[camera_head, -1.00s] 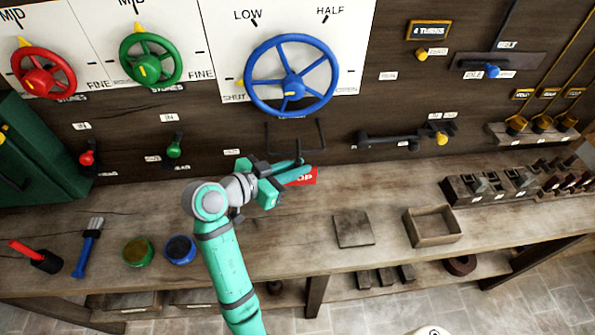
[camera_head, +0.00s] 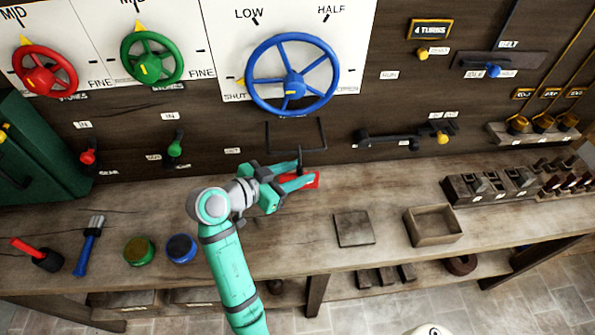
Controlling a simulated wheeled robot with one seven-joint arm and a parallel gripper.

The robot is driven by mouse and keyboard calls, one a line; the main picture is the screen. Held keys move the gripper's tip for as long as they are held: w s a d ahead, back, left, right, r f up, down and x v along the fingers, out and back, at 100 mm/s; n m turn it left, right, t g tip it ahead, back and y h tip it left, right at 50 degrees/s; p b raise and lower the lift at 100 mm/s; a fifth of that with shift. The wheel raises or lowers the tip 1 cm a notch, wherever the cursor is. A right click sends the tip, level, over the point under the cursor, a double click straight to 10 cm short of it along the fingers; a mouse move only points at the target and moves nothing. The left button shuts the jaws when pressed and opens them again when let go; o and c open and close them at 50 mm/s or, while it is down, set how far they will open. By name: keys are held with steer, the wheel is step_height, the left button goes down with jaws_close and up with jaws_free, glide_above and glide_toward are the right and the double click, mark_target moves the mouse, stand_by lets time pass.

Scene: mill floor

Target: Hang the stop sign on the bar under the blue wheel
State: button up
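The blue wheel (camera_head: 291,75) is on the wall panel. Under it a thin dark U-shaped bar (camera_head: 296,150) sticks out from the wall. My gripper (camera_head: 297,174) is below and in front of the bar, above the bench. Its two teal fingers look spread, with a gap between them. The red stop sign (camera_head: 315,180) shows at the fingertips, mostly covered by the lower finger; its lettering is hidden. A short dark upright piece stands at the fingertips; I cannot tell what it belongs to. I cannot tell whether the sign touches the bar.
The bench (camera_head: 270,232) is clear just below my gripper. A flat square plate (camera_head: 353,229) and an open wooden box (camera_head: 433,239) lie to the right. A dark lever (camera_head: 390,140) is on the wall to the right. Jars and tools stand at left.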

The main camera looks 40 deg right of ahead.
steer(key=v, duration=1)
steer(key=shift+a, duration=0.4)
steer(key=shift+s+r, duration=0.1)
